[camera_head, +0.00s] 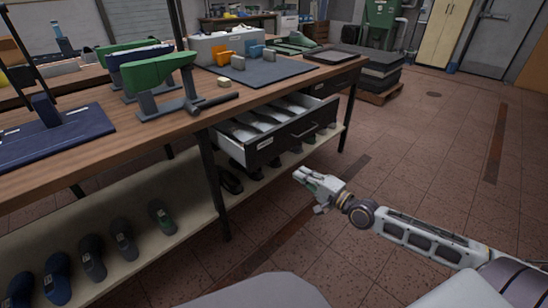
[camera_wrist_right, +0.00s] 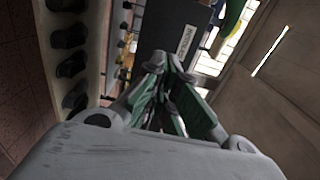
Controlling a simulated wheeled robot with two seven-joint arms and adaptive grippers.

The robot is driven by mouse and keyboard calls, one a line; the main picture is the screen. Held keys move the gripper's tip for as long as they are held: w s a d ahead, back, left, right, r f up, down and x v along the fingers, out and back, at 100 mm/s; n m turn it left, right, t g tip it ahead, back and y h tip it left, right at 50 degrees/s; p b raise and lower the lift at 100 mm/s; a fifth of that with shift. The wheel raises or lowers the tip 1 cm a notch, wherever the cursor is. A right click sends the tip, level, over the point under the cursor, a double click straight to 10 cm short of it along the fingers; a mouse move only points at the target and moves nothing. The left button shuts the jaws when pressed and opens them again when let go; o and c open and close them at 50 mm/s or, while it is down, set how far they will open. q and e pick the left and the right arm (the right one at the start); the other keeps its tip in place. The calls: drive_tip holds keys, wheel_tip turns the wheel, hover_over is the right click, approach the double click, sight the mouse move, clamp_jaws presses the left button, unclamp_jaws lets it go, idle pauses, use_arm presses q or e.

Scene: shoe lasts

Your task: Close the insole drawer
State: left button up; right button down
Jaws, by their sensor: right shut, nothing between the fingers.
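The insole drawer (camera_head: 292,136) is pulled out from under the workbench, with a dark front, a bar handle and a small pale label. Pale insoles lie in its compartments. My right gripper (camera_head: 300,174) is shut and empty, in front of the drawer and a little below its front face, apart from it in the head view. In the right wrist view, the shut fingers (camera_wrist_right: 166,65) point toward a dark panel with a white label (camera_wrist_right: 186,41). I cannot tell the exact gap there. My left gripper is not in view.
The wooden workbench (camera_head: 130,107) carries green shoe lasts (camera_head: 158,72) on stands and a grey mat (camera_head: 262,72). Dark stacked sheets (camera_head: 368,72) stand behind.

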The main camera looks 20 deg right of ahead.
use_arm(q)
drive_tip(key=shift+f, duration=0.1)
use_arm(e)
drive_tip(key=shift+w, duration=0.2)
approach(268, 153)
drive_tip(key=shift+w, duration=1)
drive_tip(key=shift+a+b+x, duration=0.25)
drive_tip(key=shift+b+x, duration=0.45)
drive_tip(key=shift+x, duration=1.15)
drive_tip(key=shift+w+a+f, duration=0.1)
drive_tip(key=shift+w+a, duration=0.2)
drive_tip(key=shift+w, duration=0.25)
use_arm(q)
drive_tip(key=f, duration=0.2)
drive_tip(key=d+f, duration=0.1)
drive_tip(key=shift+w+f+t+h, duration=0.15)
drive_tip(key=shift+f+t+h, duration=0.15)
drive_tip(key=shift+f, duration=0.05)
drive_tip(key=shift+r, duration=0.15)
use_arm(e)
drive_tip(key=shift+w, duration=0.15)
